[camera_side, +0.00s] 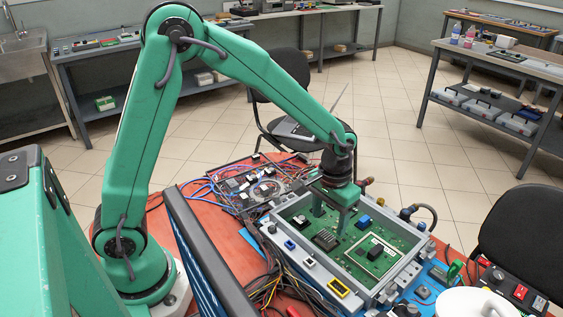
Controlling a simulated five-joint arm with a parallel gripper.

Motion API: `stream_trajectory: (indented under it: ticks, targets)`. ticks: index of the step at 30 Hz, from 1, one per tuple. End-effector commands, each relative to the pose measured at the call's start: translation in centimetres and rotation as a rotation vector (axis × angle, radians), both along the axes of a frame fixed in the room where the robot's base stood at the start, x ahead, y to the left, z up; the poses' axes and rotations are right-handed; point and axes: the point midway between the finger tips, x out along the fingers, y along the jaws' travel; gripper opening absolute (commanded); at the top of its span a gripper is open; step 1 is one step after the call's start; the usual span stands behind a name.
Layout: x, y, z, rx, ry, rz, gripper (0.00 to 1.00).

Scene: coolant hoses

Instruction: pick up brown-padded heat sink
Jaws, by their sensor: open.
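My gripper (330,219) points down into a grey open-topped case (285,262) with a green circuit board (345,262) inside. Its two fingers are apart, with nothing visible between them. A dark finned heat sink (325,240) sits on the board just below and in front of the fingers; they look close to it, but I cannot tell if they touch. I cannot make out a brown pad on it, so I cannot be sure it is the brown-padded one. A black block (376,252) lies inside a pale square outline to its right.
A blue part (364,221) stands on the board behind the heat sink. The case's raised walls surround the work. Loose cables (265,285) lie to the left, hose fittings (408,213) at the right, and a black chair (520,235) stands beyond the table.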

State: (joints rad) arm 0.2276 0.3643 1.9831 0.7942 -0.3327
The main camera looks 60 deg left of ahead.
Motion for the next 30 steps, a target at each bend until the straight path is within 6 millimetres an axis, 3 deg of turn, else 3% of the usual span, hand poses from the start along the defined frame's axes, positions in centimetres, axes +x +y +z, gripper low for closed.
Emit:
stream_trajectory:
  ticks: [7,19,30]
  targets:
    - [0.0,0.1,-0.9,0.001,0.002,0.0,0.6]
    - [0.0,0.3,-4.9,0.001,0.002,0.0,0.6]
    - [0.1,0.2,-5.2,0.0,0.0,0.0,0.6]
